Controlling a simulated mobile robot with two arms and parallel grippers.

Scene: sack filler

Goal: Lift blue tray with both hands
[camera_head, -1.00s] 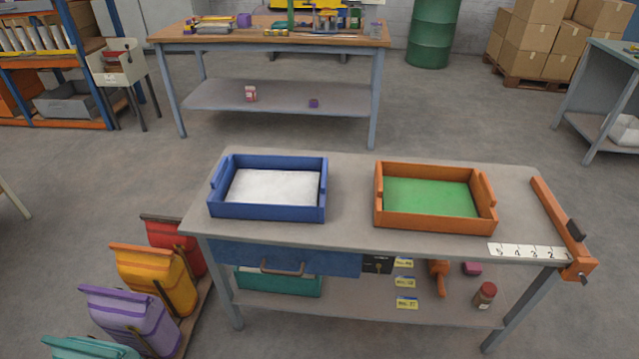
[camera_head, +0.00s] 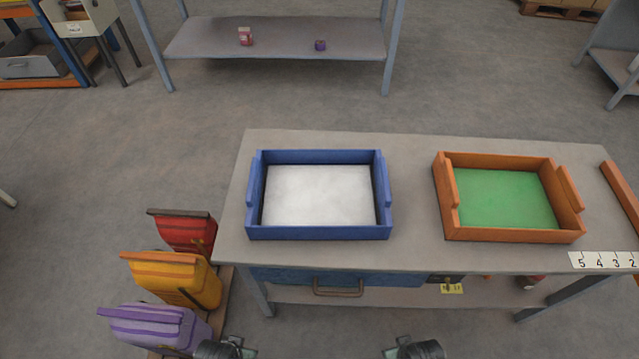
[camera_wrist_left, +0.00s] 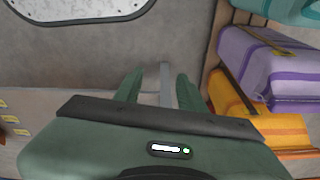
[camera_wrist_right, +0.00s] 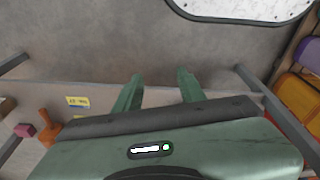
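The blue tray (camera_head: 318,232) sits flat on the grey workbench, left of centre in the head view. It has a white bottom and raised side walls at its left and right ends. My left gripper (camera_wrist_left: 158,86) is open and empty in the left wrist view. My right gripper (camera_wrist_right: 158,84) is open and empty in the right wrist view. In the head view both arms show only at the bottom edge, in front of the bench and apart from the tray. The tray does not show in either wrist view.
An orange tray (camera_head: 512,235) with a green bottom stands to the right on the same workbench (camera_head: 410,245). A drawer handle (camera_head: 338,292) sticks out at the bench front. The bench between the trays is clear.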

